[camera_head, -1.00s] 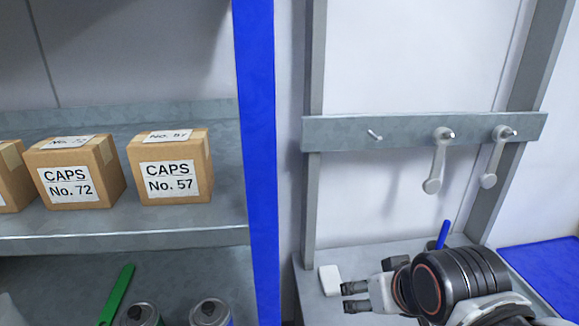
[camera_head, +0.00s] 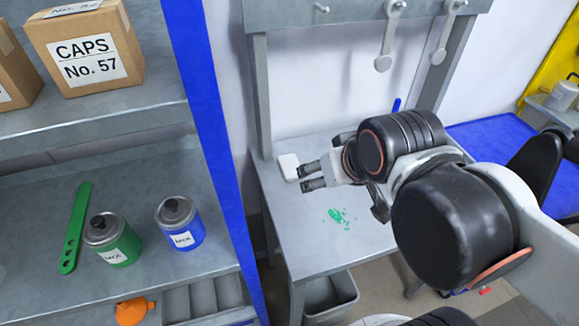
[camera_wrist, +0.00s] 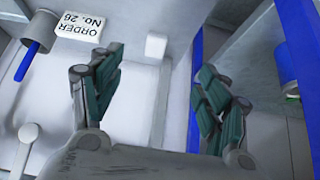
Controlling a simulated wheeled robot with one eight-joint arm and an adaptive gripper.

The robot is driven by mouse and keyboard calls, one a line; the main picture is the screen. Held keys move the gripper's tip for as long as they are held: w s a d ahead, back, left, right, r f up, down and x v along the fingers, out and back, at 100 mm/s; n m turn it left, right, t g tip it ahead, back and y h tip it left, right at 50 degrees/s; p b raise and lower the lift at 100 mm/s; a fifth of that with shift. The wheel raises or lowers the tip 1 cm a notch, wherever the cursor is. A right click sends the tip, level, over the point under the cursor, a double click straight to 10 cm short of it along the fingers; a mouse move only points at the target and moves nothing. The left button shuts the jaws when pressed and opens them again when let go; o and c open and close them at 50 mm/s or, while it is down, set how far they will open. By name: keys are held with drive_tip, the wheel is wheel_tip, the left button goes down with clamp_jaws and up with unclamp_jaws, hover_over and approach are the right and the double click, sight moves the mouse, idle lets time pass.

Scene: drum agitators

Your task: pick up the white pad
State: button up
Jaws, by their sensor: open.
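The white pad (camera_head: 288,166) is a small white block lying on the grey bench (camera_head: 284,213), near its back left corner. It also shows in the wrist view (camera_wrist: 156,45), beyond and between the fingers. My gripper (camera_head: 310,178) is open and empty, its fingertips just to the right of the pad in the head view. In the wrist view my gripper (camera_wrist: 160,90) has its two green-padded fingers wide apart. The pad looks clear of both fingers; the exact gap and height cannot be told.
Green spilled bits (camera_head: 337,214) lie on the bench. A blue upright (camera_head: 203,130) and a shelf (camera_head: 140,225) with cans stand at left. The wrist view shows an order label (camera_wrist: 82,24) and a blue-handled tool (camera_wrist: 27,62). Cranks (camera_head: 390,40) hang on the rack.

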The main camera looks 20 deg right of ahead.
drive_tip(key=shift+o, duration=0.5)
drive_tip(key=shift+w+r, duration=0.1)
drive_tip(key=g+p, duration=0.3)
drive_tip(key=g, duration=0.4)
hover_over(292, 167)
wheel_tip(292, 167, down, 7)
drive_tip(key=f+b, duration=0.1)
drive_tip(key=f, duration=0.3)
drive_tip(key=f+b, duration=0.1)
drive_tip(key=f, duration=0.3)
drive_tip(key=shift+s+f+b, duration=0.2)
drive_tip(key=shift+f+b, duration=0.1)
drive_tip(key=shift+b, duration=0.05)
wheel_tip(292, 167, down, 5)
drive_tip(key=shift+w+f+b, duration=0.1)
drive_tip(key=shift+b, duration=1)
drive_tip(key=c, duration=0.9)
drive_tip(key=shift+c, duration=0.5)
